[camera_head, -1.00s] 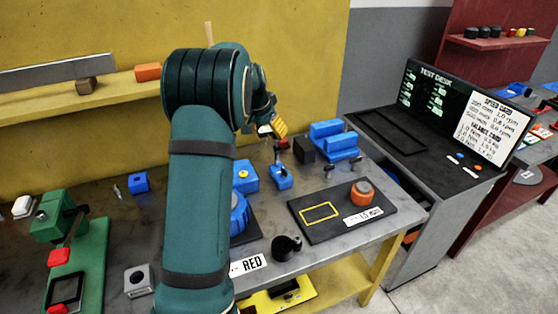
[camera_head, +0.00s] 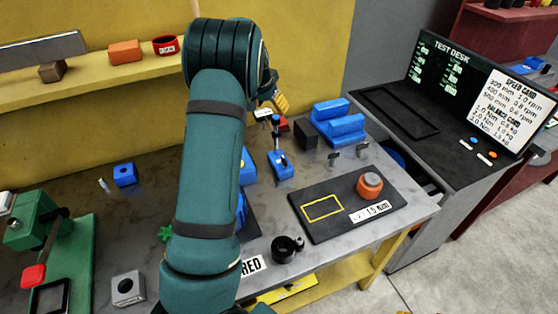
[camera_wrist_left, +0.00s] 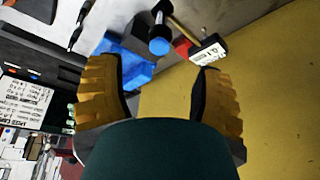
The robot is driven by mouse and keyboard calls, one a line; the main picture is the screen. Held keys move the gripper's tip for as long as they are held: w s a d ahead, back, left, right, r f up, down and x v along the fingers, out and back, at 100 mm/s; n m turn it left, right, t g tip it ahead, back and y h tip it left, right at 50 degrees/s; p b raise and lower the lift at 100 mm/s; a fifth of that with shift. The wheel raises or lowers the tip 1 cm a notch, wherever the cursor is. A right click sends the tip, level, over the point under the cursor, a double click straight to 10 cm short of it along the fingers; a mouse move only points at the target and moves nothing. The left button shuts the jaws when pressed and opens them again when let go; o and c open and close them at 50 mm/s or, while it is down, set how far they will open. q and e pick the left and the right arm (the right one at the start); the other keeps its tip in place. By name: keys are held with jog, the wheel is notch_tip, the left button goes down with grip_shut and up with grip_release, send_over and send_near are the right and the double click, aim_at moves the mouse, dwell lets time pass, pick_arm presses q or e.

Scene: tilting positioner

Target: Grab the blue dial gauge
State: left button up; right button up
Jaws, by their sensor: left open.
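A blue block base (camera_head: 281,165) with a dark upright post and a blue top stands on the grey bench in the head view. It looks like the blue dial gauge, though no dial face is readable. In the left wrist view, a dark cylinder with a blue end (camera_wrist_left: 159,46) shows just beyond and between the fingers. My left gripper (camera_head: 273,106) is near the top of that post, partly hidden by my arm. The left wrist view shows its yellow ridged fingers (camera_wrist_left: 161,75) wide apart with nothing between them. My right gripper is not in view.
A blue stepped block (camera_head: 338,124) and a black block (camera_head: 305,134) stand right of the post. A black ring part (camera_head: 287,248) sits near the front edge.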

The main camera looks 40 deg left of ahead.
aim_at(275, 116)
pick_arm(q)
jog(key=x, duration=0.3)
jog(key=shift+x, duration=2.75)
jog(key=shift+s, duration=0.1)
jog(key=shift+d, duration=0.1)
grip_shut()
jog(key=shift+r, duration=0.1)
